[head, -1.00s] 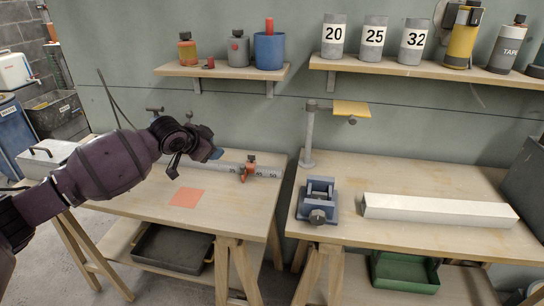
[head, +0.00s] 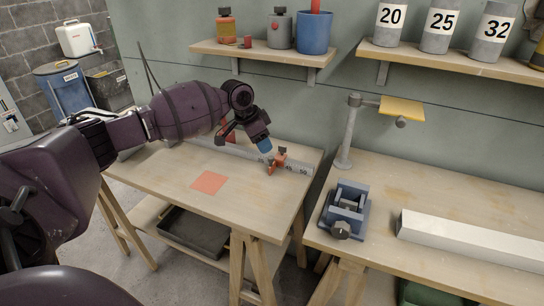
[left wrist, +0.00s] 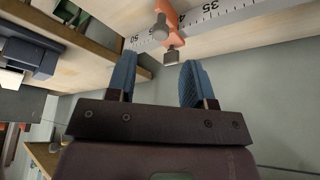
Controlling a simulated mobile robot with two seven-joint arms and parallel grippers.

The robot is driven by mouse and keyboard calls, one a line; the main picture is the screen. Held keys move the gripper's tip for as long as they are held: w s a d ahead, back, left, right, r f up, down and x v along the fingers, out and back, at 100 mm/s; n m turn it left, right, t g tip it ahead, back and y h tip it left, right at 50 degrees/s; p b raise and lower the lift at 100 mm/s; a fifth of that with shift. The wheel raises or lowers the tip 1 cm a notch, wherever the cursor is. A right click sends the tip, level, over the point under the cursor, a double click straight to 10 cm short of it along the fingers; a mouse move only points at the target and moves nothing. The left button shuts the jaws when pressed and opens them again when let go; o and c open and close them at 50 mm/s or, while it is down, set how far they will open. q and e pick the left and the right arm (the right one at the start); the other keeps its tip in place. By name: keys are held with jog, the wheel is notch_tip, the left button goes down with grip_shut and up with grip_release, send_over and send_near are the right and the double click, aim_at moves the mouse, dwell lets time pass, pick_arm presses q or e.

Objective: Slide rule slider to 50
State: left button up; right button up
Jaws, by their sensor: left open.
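The rule (head: 240,152) is a long grey bar with black numbers along the back of the left bench. The orange slider (head: 277,161) with a grey knob sits on it, just left of the 45 mark; 50 is further right. In the left wrist view the slider (left wrist: 174,17) lies between the 35 and 50 marks of the rule (left wrist: 235,11). My left gripper (head: 265,148) has blue fingers and is close to the slider, on its left in the head view. In the left wrist view the gripper (left wrist: 157,67) is open and empty, its fingertips just short of the slider's knob.
An orange-red square (head: 209,182) lies flat on the left bench (head: 165,180). The right bench holds a blue vise (head: 345,210), a white bar (head: 465,243) and a post with a yellow plate (head: 402,108). Shelves with cans (head: 391,20) hang above.

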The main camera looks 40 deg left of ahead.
aim_at(271, 157)
pick_arm(q)
jog(key=b+x, duration=0.1)
jog(key=x, duration=0.5)
jog(key=shift+w+f, duration=0.1)
jog(key=shift+f, duration=0.05)
jog(key=shift+c, duration=0.3)
grip_shut()
